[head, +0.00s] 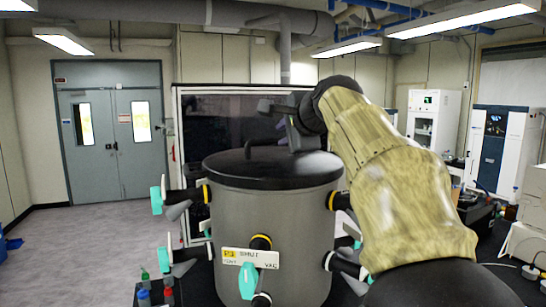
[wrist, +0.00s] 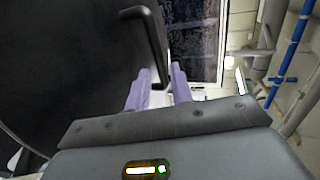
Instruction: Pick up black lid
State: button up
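The black lid (head: 270,172) is a round, dark disc with an upright bar handle (head: 264,144), and it sits flat on top of the grey cylindrical vessel. My gripper (head: 266,106) is above the lid's right half, near the handle. In the wrist view the dark lid (wrist: 60,60) fills the left side and its handle (wrist: 152,38) rises towards the camera's upper middle. The two pale lavender fingers of my gripper (wrist: 162,72) are apart, and the handle's end shows between their tips. I cannot tell whether it is inside the grasp or beyond it.
The grey vessel (head: 265,230) has side valves with teal handles (head: 155,200) and a front label. A dark glass-fronted cabinet (head: 225,125) stands close behind. Small bottles (head: 145,297) are at lower left. Open floor (head: 80,250) lies left, before double doors.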

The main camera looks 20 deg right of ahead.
aim_at(275, 141)
jog(key=shift+p+x, duration=0.35)
jog(key=shift+x, duration=1.15)
jog(key=shift+s, duration=0.1)
jog(key=p+x, duration=0.4)
jog(key=shift+w+f, duration=0.15)
jog(key=shift+w, duration=0.15)
jog(key=shift+w+f, duration=0.2)
jog(key=shift+w, duration=0.1)
jog(key=shift+s, duration=0.15)
